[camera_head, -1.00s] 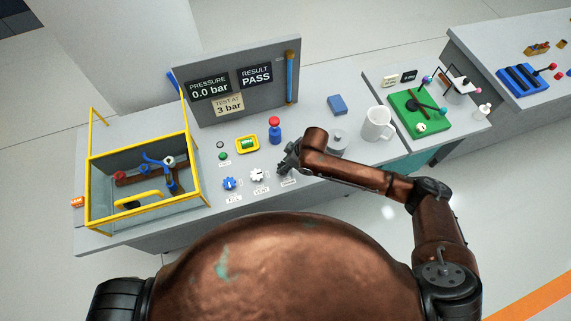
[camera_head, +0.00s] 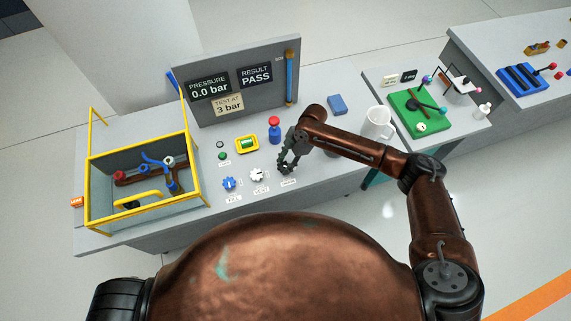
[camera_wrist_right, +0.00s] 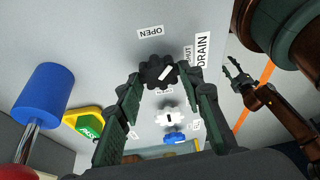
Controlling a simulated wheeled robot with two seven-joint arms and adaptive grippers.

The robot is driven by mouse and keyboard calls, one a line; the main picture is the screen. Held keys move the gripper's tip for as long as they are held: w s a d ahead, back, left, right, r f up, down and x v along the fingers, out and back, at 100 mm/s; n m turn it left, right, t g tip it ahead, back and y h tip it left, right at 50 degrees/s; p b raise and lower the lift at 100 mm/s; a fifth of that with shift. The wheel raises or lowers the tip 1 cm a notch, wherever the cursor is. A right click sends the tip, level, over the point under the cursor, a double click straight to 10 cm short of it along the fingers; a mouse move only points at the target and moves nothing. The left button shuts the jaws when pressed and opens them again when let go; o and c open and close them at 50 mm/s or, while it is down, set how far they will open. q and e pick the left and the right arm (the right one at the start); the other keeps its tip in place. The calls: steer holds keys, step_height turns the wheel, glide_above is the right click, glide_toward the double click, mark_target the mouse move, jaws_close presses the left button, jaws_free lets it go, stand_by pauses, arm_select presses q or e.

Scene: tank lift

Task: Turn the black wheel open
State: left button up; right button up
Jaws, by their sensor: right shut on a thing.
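The black wheel (camera_wrist_right: 156,74) is on the grey bench, beside the DRAIN label (camera_wrist_right: 202,52). Its white pointer lies between the OPEN label (camera_wrist_right: 150,32) and the SHUT label (camera_wrist_right: 188,54), nearer SHUT. My right gripper (camera_wrist_right: 161,80) is shut on the wheel, one finger on each side. In the head view my right gripper (camera_head: 287,165) reaches down at the wheel's place and largely hides it. My left gripper (camera_wrist_right: 236,72) shows small in the right wrist view, fingers apart and empty, away from the wheel. It is outside the head view.
A white wheel (camera_head: 257,175) and a blue wheel (camera_head: 229,184) stand left of the black wheel. A red-topped blue post (camera_head: 274,130) stands behind. The panel (camera_head: 235,110) reads 0.0 bar and PASS. A yellow-framed tank (camera_head: 150,207) is left; a white mug (camera_head: 378,122) is right.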

steer(key=n+b, duration=0.1)
steer(key=n, duration=0.1)
steer(key=n+g+h+b, duration=0.1)
steer(key=n+b, duration=0.1)
steer(key=shift+w+a+f+n, duration=0.1)
steer(key=shift+w+f+n, duration=0.1)
steer(key=shift+n, duration=0.1)
steer(key=shift+r+n+g+h+b, duration=0.2)
steer(key=shift+n+g+h+b, duration=0.3)
steer(key=shift+n+b, duration=0.9)
steer(key=shift+n, duration=0.4)
steer(key=o, duration=1.2)
steer(key=shift+c, duration=0.2)
steer(key=v, duration=1.2)
steer(key=shift+w, duration=0.15)
steer(key=shift+a, duration=0.1)
